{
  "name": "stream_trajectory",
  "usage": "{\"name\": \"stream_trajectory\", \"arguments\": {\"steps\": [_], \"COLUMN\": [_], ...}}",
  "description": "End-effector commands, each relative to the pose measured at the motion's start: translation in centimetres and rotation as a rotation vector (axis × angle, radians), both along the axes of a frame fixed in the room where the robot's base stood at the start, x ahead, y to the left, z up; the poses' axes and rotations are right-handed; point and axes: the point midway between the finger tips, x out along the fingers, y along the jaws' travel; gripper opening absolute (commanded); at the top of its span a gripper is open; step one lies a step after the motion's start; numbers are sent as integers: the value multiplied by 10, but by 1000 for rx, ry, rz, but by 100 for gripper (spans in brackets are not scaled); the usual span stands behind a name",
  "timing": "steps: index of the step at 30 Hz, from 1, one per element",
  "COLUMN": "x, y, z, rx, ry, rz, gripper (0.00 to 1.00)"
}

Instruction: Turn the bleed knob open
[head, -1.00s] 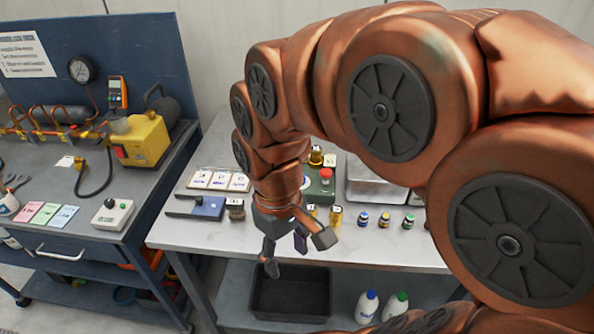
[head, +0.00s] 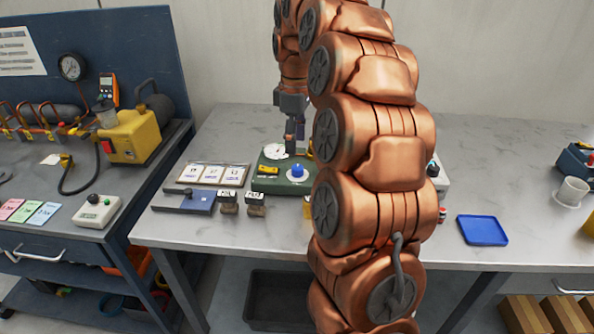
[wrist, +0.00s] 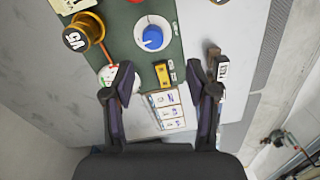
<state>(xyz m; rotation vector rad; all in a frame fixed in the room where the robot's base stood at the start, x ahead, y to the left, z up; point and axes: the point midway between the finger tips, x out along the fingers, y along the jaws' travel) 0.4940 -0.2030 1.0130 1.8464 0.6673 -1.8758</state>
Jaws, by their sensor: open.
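A blue knob (head: 297,170) stands on a white round plate on the green panel (head: 271,185) on the white table. In the wrist view the knob (wrist: 152,38) lies beyond my fingertips, untouched, with a pale mark on its top. I cannot read a label naming it as the bleed knob. My gripper (wrist: 158,76) is open and empty. In the head view my gripper (head: 295,135) hangs over the back of the panel, partly hidden by my arm. A brass fitting marked V5 (wrist: 85,33) stands left of the knob in the wrist view.
A white gauge (head: 275,150) and a yellow block (head: 267,170) sit on the panel near the knob. Labelled cards (head: 212,174), a blue plate (head: 185,201) and small tagged pieces (head: 228,201) lie to the left. A blue tray (head: 483,230) lies right. My arm hides the table's middle.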

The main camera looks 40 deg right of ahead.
Motion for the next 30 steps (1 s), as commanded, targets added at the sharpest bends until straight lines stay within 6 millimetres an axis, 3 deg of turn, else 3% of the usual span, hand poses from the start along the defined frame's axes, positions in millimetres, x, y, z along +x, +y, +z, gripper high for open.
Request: {"name": "stream_trajectory", "arguments": {"steps": [8, 22, 30], "x": [4, 1, 2], "y": [-11, -8, -8], "z": [-9, -62, -79], "rx": [0, 2, 0], "ry": [-1, 4, 0], "rz": [12, 11, 10], "gripper": [57, 57, 57]}}
